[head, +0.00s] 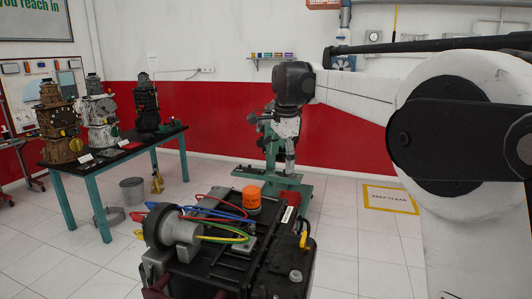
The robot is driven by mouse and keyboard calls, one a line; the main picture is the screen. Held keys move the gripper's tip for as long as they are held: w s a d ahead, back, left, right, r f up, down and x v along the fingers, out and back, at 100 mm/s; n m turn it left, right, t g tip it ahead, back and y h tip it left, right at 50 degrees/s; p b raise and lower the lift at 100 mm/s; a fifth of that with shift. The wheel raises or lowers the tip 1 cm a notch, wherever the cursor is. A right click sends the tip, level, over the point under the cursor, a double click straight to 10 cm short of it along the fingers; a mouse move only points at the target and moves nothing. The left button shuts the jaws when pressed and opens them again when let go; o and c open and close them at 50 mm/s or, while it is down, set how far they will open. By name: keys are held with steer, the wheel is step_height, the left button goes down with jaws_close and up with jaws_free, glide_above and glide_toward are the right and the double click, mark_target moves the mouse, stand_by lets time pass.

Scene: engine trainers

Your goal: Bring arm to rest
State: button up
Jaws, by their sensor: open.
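My arm reaches in from the right, with a large white and black joint in the near foreground. Its forearm runs left to a dark wrist joint and then turns down. My gripper (290,167) hangs below that wrist, over the far side of the black engine trainer (226,262). It is open, and I see nothing held in it. Its fingertips are small here and overlap the green stand (303,191) behind, so their distance to it is hard to tell.
The trainer carries an orange cylinder (247,198), a grey motor-like part (176,232) and coloured hoses. A dark table (113,152) with several engine models stands left. A grey bin (132,190) is beside it. A yellow-bordered floor sign (389,199) lies right, on open floor.

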steer(key=s+d+f+n+t+b, duration=0.15)
steer(key=s+d+n, duration=0.3)
steer(key=s, duration=0.65)
steer(key=s+d+f+n+t+b, duration=0.1)
steer(key=s+d+f+n+b, duration=0.15)
steer(key=s+d, duration=0.65)
steer(key=s+d+f+n+t+b, duration=0.1)
steer(key=s+f+n, duration=0.2)
steer(key=s+f, duration=0.5)
steer(key=s+f+n+t+b, duration=0.1)
steer(key=s+f+n, duration=0.2)
steer(key=s+f, duration=0.4)
steer(key=s, duration=0.6)
steer(key=shift+d+f+b, duration=0.3)
steer(key=shift+d+f, duration=0.05)
steer(key=shift+d, duration=0.05)
steer(key=shift+t, duration=0.25)
